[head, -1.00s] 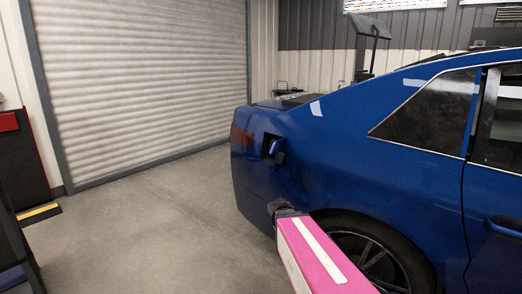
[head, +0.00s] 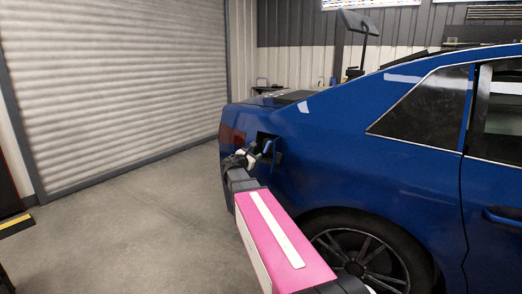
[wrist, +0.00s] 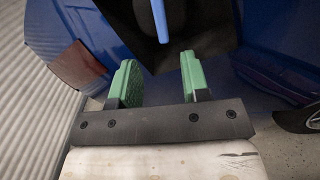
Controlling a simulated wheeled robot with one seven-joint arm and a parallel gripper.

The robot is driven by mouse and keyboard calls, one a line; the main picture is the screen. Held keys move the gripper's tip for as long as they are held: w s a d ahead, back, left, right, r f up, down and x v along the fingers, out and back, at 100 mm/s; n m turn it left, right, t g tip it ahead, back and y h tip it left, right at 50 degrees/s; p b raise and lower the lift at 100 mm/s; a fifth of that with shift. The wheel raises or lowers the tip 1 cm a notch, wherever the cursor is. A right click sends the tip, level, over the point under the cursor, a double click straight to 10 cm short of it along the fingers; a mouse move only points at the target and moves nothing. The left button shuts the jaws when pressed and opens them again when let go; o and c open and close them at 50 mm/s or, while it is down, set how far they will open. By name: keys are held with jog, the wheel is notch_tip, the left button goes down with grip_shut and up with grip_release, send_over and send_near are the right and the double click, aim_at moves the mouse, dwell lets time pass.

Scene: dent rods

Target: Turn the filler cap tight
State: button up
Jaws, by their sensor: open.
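The filler cap (wrist: 160,25) shows at the top of the wrist view as a dark round piece with a light blue bar across it, cut off by the picture's upper edge. It sits in the dark filler recess (wrist: 112,12). In the head view the recess (head: 262,137) is in the blue car's rear side, with a blue part (head: 268,146) showing in it. My gripper (wrist: 158,72) is open and empty, its two green fingers apart. The cap lies beyond the fingertips, roughly in line with the gap. In the head view my gripper (head: 243,157) is just left of the recess.
A tail lamp (head: 232,138) is left of the recess.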

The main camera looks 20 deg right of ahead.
aim_at(266, 148)
jog(key=x, duration=1)
grip_shut()
